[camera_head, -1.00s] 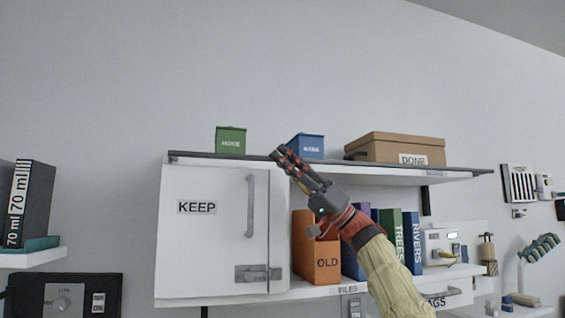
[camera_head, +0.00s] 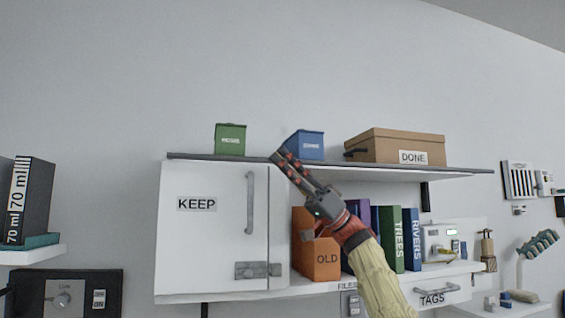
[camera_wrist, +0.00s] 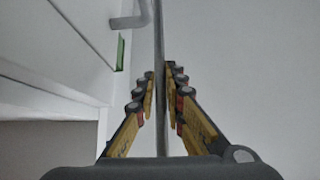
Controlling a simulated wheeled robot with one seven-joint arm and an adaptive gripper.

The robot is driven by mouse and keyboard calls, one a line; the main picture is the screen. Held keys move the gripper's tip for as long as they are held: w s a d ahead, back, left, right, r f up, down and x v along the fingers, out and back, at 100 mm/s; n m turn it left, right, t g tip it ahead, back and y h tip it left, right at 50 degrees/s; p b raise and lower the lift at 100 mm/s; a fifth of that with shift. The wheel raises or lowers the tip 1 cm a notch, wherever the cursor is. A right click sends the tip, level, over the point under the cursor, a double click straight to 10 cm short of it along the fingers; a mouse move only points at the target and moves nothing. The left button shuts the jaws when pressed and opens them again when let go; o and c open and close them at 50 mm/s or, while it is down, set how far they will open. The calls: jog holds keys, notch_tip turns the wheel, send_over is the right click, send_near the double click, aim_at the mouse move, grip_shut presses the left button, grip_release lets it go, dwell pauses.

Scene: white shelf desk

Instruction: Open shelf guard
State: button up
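The shelf guard (camera_head: 400,166) is a thin dark bar along the front edge of the upper shelf. In the wrist view the bar (camera_wrist: 159,35) runs up between the fingers. My gripper (camera_head: 279,157) reaches up from the lower right to the bar, just right of the KEEP door's handle. In the wrist view my gripper (camera_wrist: 160,80) has its fingertips drawn close together on both sides of the bar, and it looks shut on it. The exact contact at the tips is hard to make out.
A green box (camera_head: 230,139), a blue box (camera_head: 305,145) and a cardboard DONE box (camera_head: 395,147) stand on the upper shelf. Below are the KEEP door (camera_head: 210,225), an orange OLD binder (camera_head: 316,262) and several books. The wall above is bare.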

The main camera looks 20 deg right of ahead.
jog(key=o, duration=0.4)
jog(key=v, duration=1.2)
dwell(0.4)
